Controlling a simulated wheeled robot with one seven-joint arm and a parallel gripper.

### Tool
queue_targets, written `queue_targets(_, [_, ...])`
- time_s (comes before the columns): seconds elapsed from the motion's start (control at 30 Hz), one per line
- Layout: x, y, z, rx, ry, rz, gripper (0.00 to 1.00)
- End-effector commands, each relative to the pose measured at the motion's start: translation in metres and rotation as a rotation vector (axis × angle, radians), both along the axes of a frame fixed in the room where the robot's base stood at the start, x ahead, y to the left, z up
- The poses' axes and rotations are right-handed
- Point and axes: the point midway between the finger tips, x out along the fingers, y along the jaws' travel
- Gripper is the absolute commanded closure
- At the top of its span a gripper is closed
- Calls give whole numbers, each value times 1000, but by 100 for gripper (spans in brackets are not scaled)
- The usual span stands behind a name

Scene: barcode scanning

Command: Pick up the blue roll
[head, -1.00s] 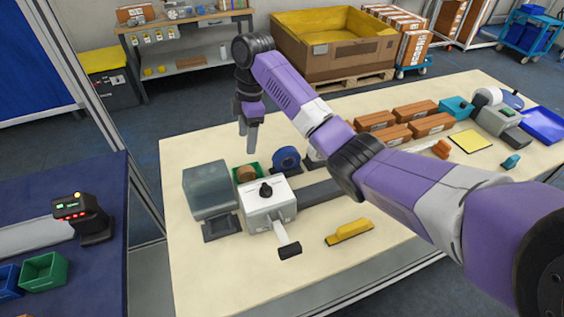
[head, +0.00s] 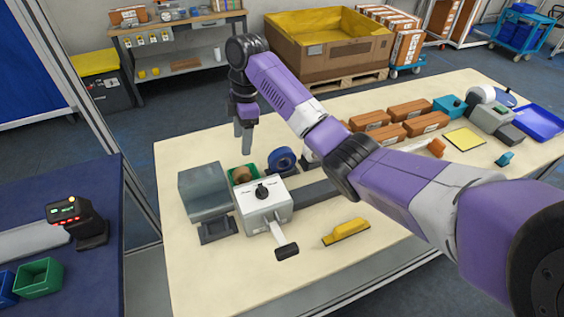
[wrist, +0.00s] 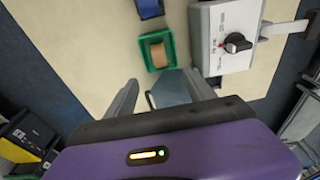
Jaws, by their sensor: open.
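The blue roll (head: 282,160) stands on the cream workbench (head: 190,285), just right of a green bin (head: 243,173) that holds a brown roll (head: 242,174). In the wrist view part of the blue roll (wrist: 150,8) shows at the top edge, beyond the green bin (wrist: 147,65). My gripper (head: 243,146) points down above the bench's far side, left of the blue roll and apart from it. In the wrist view my gripper (wrist: 163,86) has its two fingers spread, with nothing held between them.
A white machine with a black knob (head: 263,205) and a grey box (head: 204,188) stand close to the green bin. A yellow tool (head: 346,232) lies in front. Brown boxes (head: 408,110) sit farther right, behind my arm.

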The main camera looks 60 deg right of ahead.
Motion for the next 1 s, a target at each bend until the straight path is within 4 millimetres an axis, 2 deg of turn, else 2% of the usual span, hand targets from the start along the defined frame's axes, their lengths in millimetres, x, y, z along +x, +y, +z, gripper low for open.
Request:
queue_targets(0.03, [0, 0, 0, 0, 0, 0, 37])
queue_targets(0.1, [-1, -2, -1, 0, 0, -3, 45])
queue_targets(0.17, [-4, -10, -6, -4, -1, -17, 45])
queue_targets(0.4, [-36, -82, -32, -103, 15, -56, 45])
queue_targets(0.53, [-59, -106, -46, -142, 48, -47, 45])
queue_targets(0.67, [-71, -107, -52, -149, 81, -18, 45])
queue_targets(0.8, [-70, -95, -56, -125, 89, 1, 45])
queue_targets(1.0, [-70, -95, -76, -123, 87, -2, 45])
